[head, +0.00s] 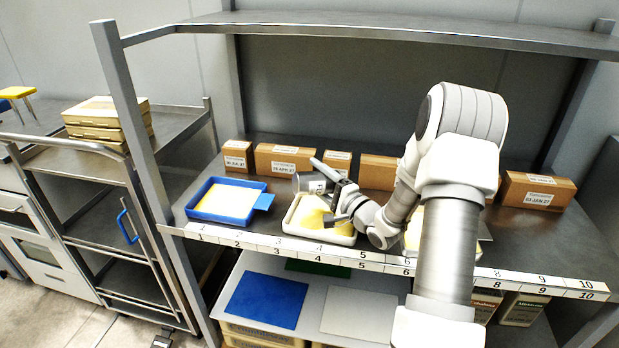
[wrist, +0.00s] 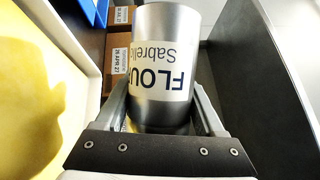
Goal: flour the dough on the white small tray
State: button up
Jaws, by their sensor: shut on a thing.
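My gripper (wrist: 162,112) is shut on a silver flour can (wrist: 163,60), whose label reads FLOUR and appears upside down in the wrist view. In the head view my gripper (head: 338,198) is over the white small tray (head: 320,236), and the silvery can (head: 314,183) shows partly there, tilted. Pale yellow dough (head: 308,213) lies in the tray, partly covered by my gripper. In the wrist view the dough (wrist: 28,95) fills the left side, apart from the can, with a dark shadow on it. I cannot make out any flour on the dough.
A blue tray (head: 228,218) with yellow dough stands to the left. Another light tray (head: 412,243) is partly hidden behind my arm. Several cardboard boxes (head: 285,160) line the back of the shelf. A metal upper shelf (head: 400,30) and a left post (head: 130,120) bound the space.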

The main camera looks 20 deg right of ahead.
jog(key=shift+w+a, duration=0.15)
jog(key=shift+a, duration=2.1)
jog(key=shift+d, duration=0.1)
jog(key=shift+d, duration=2.15)
jog(key=shift+a, duration=0.15)
